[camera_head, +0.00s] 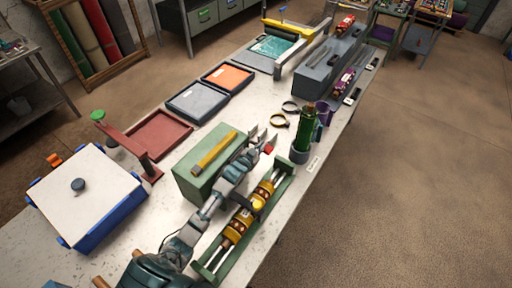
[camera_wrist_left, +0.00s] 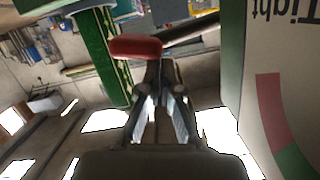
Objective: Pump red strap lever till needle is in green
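The red strap lever grip (camera_head: 268,149) shows as a small red end beside my left gripper (camera_head: 262,139), at the right end of the green box (camera_head: 190,181). In the left wrist view the red grip (camera_wrist_left: 136,47) lies across, just past the fingertips of my left gripper (camera_wrist_left: 156,82). The fingers look parted, and nothing is clearly between them. A pale gauge panel (camera_wrist_left: 266,65) with the word "Tight" upside down and red and green bands stands at the right of that view. The needle is not visible. My right gripper is not in view.
A green rack with yellow cylinders (camera_head: 240,222) lies right of my left arm. Trays (camera_head: 197,103) and a blue-edged white box (camera_head: 87,192) are on the left. The bench's right edge is close.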

